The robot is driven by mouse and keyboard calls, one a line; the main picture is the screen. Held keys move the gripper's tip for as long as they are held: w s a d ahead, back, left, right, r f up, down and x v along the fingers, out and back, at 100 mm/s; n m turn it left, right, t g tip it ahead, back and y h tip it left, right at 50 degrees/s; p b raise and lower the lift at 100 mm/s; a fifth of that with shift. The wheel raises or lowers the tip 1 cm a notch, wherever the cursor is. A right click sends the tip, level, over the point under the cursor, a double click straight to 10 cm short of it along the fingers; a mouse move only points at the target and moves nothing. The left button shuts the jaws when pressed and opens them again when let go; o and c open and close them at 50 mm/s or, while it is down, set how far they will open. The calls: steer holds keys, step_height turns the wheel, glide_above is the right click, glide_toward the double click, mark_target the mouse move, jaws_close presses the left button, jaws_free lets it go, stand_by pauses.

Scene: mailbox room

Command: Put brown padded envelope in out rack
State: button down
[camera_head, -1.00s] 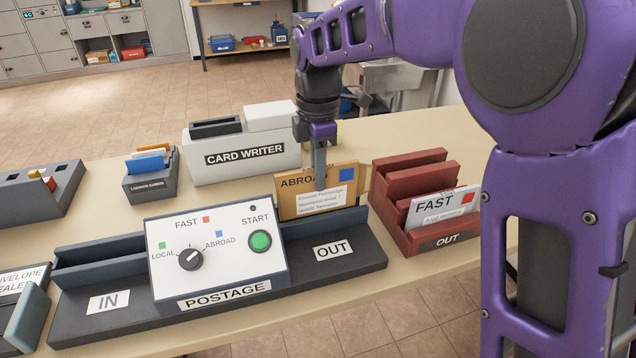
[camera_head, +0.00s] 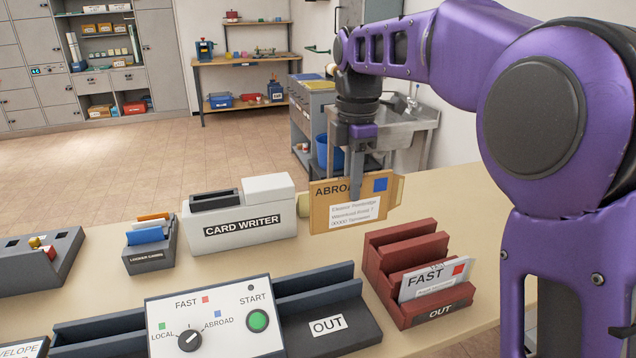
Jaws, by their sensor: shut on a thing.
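The brown padded envelope (camera_head: 322,217) is held upright in the air, marked ABROAD with a blue square and a white address label. My gripper (camera_head: 356,190) is shut on its upper edge, pointing down, with a finger across the front of the envelope. The dark red out rack (camera_head: 385,240) stands on the table below and to the right of the envelope, apart from it. Its front slot holds a white envelope (camera_head: 436,281) marked FAST with a red square. The slots behind it look empty.
The postage machine (camera_head: 215,309) with its OUT tray (camera_head: 345,342) is at the front. A white card writer (camera_head: 240,226) stands left of the envelope. A locker cards box (camera_head: 150,257) is further left. Bare table lies right of the rack.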

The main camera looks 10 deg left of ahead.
steer(key=w+d+f, duration=0.2)
steer(key=d+f, duration=0.1)
steer(key=d, duration=0.5)
steer(key=w+d+f+b, duration=0.1)
steer(key=w+d+f, duration=0.2)
steer(key=d, duration=0.4)
steer(key=shift+w+d+f, duration=0.2)
steer(key=shift+w+d, duration=0.15)
steer(key=shift+f, duration=0.2)
steer(key=shift+f+b, duration=0.85)
steer(key=shift+f, duration=1.2)
steer(key=shift+f, duration=0.1)
